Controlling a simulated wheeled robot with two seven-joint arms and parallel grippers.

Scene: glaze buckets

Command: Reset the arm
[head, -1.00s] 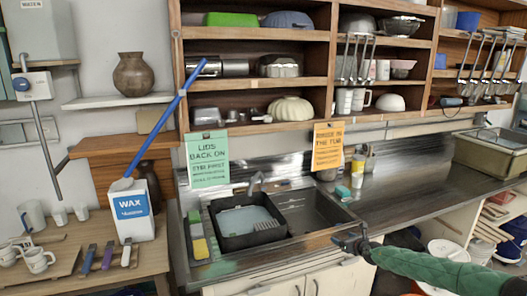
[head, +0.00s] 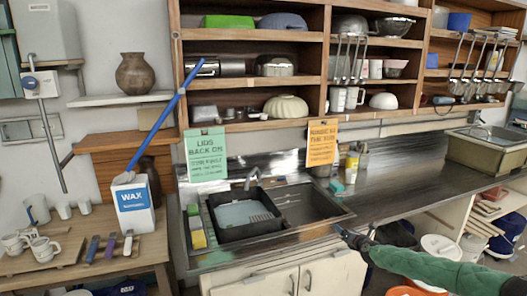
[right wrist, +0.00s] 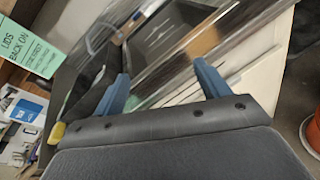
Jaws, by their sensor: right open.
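My right gripper (head: 347,236) is in front of the sink counter's front edge, at the lower right of the head view. My right arm, in a green sleeve, comes in from the lower right. In the right wrist view the two blue fingers of this gripper (right wrist: 165,88) stand wide apart with nothing between them. The sink edge and the cabinet front show blurred beyond them. My left gripper is not in view.
A sink (head: 310,203) with a black tub (head: 240,232) is set in the metal counter (head: 400,190). A wax container (head: 134,205) with a blue stick stands on the wooden table at left. White buckets (head: 440,248) stand under the counter at right.

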